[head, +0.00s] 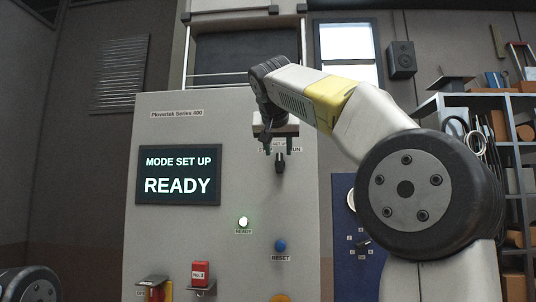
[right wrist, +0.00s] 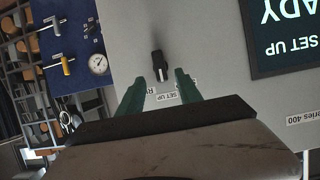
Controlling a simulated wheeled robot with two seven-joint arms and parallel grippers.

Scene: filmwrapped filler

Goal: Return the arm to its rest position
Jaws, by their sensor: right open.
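My right arm reaches in from the right in the head view. Its gripper (head: 276,146) hangs in front of the grey control panel (head: 165,245), open and empty. A black selector knob (head: 280,164) shows just below the fingers. In the right wrist view the green fingers of the gripper (right wrist: 159,84) stand apart. The knob (right wrist: 159,66) shows beyond and between their tips, beside a label reading SET UP, and looks clear of both fingers. The panel screen (head: 179,175) reads MODE SET UP, READY. My left gripper is out of view.
A blue board (head: 345,265) with a gauge stands right of the panel. Loaded shelves (head: 515,150) fill the far right.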

